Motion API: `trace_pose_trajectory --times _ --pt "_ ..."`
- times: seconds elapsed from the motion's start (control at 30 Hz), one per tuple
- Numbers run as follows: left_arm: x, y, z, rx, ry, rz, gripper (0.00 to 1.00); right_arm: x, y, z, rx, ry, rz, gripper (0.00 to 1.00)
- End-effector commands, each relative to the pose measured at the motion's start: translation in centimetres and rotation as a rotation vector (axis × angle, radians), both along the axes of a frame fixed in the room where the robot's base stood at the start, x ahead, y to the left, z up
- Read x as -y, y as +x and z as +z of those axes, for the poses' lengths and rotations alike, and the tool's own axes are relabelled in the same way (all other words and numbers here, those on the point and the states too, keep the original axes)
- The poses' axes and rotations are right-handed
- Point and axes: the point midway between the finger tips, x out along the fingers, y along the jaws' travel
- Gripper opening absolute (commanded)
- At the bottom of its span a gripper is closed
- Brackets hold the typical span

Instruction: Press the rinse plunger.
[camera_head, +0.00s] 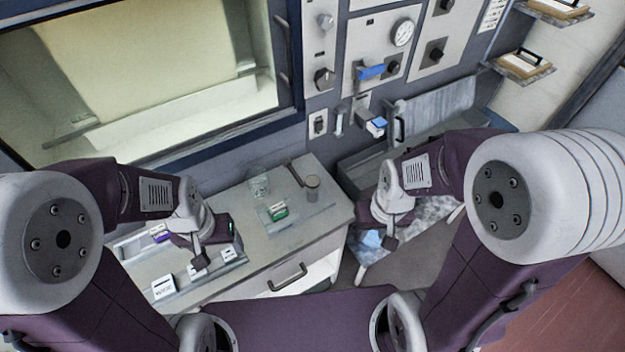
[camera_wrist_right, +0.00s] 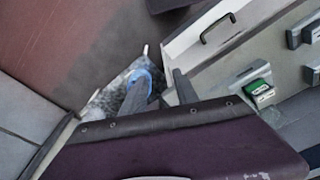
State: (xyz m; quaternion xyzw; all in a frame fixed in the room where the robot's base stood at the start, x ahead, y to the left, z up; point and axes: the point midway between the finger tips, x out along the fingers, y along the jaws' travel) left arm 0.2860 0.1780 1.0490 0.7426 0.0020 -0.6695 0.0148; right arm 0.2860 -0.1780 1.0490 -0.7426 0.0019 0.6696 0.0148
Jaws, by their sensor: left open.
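I cannot tell for certain which part is the rinse plunger. A blue-topped box-like fitting (camera_head: 376,126) sticks out of the wall beside the steel basin, and a blue lever (camera_head: 371,72) is on the panel above it. My right gripper (camera_head: 391,242) points down in front of the basin, well below both. In the right wrist view its fingers (camera_wrist_right: 160,90) stand apart with nothing seen between them. A blue object (camera_wrist_right: 147,76) lies beyond one finger, which partly hides it. My left gripper (camera_head: 198,264) is open above the left part of the counter, beside small labelled blocks.
A gauge (camera_head: 403,32) and knobs are on the wall panel. Shelves with trays are at upper right.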

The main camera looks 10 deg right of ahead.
Motion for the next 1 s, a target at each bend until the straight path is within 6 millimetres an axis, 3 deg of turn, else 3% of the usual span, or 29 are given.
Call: trace_pose_trajectory --times 0.43,0.47,0.6,0.7,0.77,0.87,1.0 --pt "0.0 0.0 0.0 0.000 0.000 0.000 0.72 0.0 0.0 0.0 0.000 0.000 0.000 0.36" --pt "0.0 0.0 0.0 0.000 0.000 0.000 0.72 0.0 0.0 0.0 0.000 0.000 0.000 0.34" --pt "0.0 0.0 0.0 0.000 0.000 0.000 0.72 0.0 -0.2 0.0 -0.006 -0.008 0.075 0.00" --pt "0.0 0.0 0.0 0.000 0.000 0.000 0.72 0.0 -1.0 0.1 -0.048 -0.023 0.292 0.00" --pt "0.0 0.0 0.0 0.000 0.000 0.000 0.72 0.0 0.1 1.2 -0.045 -0.037 0.482 0.00" --pt "0.0 0.0 0.4 0.000 0.000 0.000 0.72 -0.3 3.6 3.9 -0.034 -0.066 0.838 0.00" --pt "0.0 0.0 2.6 0.000 0.000 0.000 0.72 -2.0 9.7 8.9 -0.029 -0.105 1.373 0.00"
